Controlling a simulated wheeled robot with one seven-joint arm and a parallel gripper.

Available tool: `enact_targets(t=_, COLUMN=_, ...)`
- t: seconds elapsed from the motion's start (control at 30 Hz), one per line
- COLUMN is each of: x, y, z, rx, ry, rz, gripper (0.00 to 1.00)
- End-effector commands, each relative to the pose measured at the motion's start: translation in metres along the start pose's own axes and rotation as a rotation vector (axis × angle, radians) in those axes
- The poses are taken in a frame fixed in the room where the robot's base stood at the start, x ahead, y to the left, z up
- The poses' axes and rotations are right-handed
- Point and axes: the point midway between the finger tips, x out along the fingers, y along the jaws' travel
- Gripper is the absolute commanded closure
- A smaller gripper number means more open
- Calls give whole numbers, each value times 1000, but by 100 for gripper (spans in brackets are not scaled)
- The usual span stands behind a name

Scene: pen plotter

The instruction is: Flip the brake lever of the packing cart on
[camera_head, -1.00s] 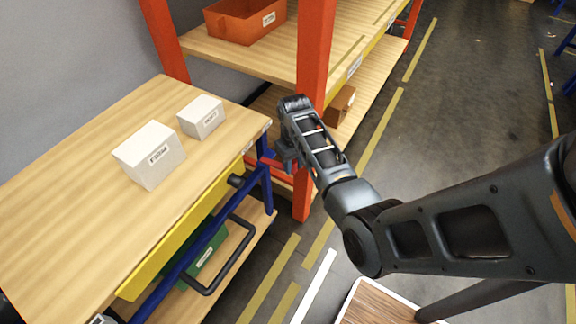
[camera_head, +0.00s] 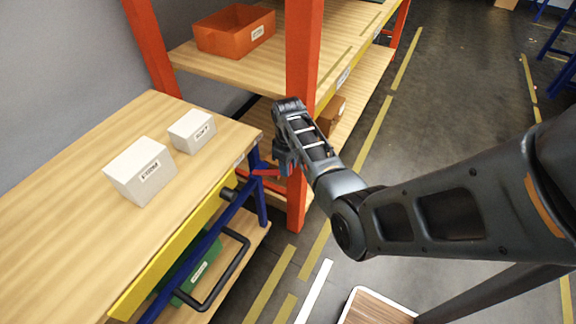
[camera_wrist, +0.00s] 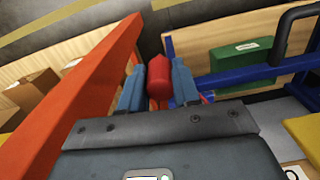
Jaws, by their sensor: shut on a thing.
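The packing cart (camera_head: 75,150) has a wooden top, a blue frame and a yellow side strip, and stands at the left in the head view. Its red brake lever (camera_head: 266,173) sticks out beside the cart's corner post. In the wrist view the lever's red grip (camera_wrist: 159,77) is between the two blue-grey fingers. My gripper (camera_head: 283,160) is shut on this grip; it also shows in the wrist view (camera_wrist: 158,90). The lever's pivot is hidden behind the fingers and palm.
An orange rack post (camera_head: 303,100) stands close behind my gripper and runs beside it in the wrist view. The cart's black handle (camera_head: 222,285) and green box (camera_head: 197,270) are below its top. White boxes (camera_head: 140,170) sit on top.

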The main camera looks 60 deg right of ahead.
Motion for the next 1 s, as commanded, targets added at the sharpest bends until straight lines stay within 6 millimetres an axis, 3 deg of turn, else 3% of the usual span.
enact_targets(t=0.17, x=-1, y=2, z=-1, rx=3, ry=3, rz=4, gripper=100)
enact_targets(t=0.2, x=-1, y=2, z=-1, rx=3, ry=3, rz=5, gripper=67)
enact_targets(t=0.43, x=-1, y=1, z=-1, rx=3, ry=2, rz=3, gripper=45)
enact_targets(t=0.77, x=-5, y=1, z=-1, rx=2, ry=2, rz=3, gripper=43)
enact_targets(t=1.0, x=-40, y=2, z=-1, rx=3, ry=5, rz=4, gripper=43)
